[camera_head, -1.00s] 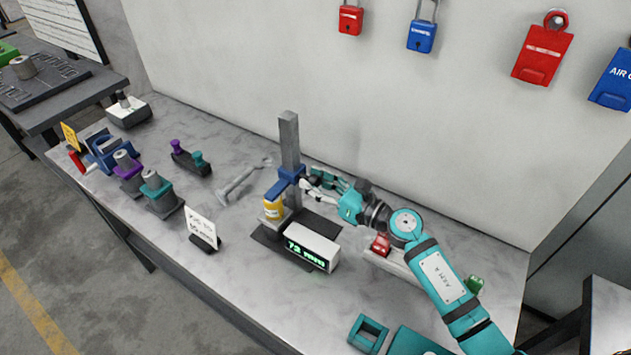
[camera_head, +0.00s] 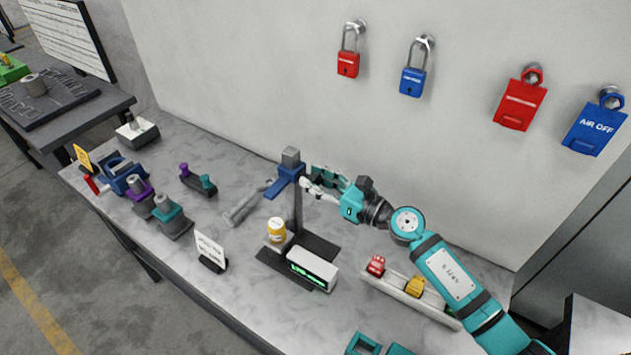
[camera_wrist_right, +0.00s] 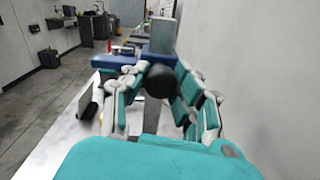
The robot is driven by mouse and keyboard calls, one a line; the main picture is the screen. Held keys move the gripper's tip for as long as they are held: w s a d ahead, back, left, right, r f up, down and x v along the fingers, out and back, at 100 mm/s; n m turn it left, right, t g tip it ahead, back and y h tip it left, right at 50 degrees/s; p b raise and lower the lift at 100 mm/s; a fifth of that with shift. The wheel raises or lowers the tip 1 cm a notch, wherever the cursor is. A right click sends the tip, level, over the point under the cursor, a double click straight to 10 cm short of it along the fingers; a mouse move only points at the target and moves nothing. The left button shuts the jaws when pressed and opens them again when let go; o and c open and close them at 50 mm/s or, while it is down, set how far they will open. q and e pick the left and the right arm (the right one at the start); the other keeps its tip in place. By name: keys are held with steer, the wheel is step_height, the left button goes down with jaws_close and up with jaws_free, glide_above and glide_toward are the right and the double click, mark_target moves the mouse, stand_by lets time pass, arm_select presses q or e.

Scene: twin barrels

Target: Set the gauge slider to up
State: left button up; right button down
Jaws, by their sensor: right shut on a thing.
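The gauge has a grey upright post (camera_head: 298,205) on a dark base (camera_head: 262,256). Its blue slider (camera_head: 285,180) sits near the top of the post, well above the yellow-labelled cylinder (camera_head: 277,231) on the gauge's small platform. A white readout box (camera_head: 313,267) with green digits, too blurred to read, stands in front. My right gripper (camera_head: 307,182) is at the slider's right side, shut on its dark knob (camera_wrist_right: 160,80). The slider's blue arm (camera_wrist_right: 114,61) and the post (camera_wrist_right: 162,36) also show in the right wrist view. My left gripper is not in view.
A rack with a red block (camera_head: 376,265) and a yellow block (camera_head: 415,286) is under my right arm. Padlocks (camera_head: 413,80) hang on the wall.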

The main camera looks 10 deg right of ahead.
steer(key=shift+w+d+r, duration=0.1)
steer(key=shift+r, duration=0.3)
steer(key=c, duration=1.5)
jaws_free()
steer(key=o, duration=0.5)
steer(key=shift+f, duration=0.15)
steer(key=v, duration=1.2)
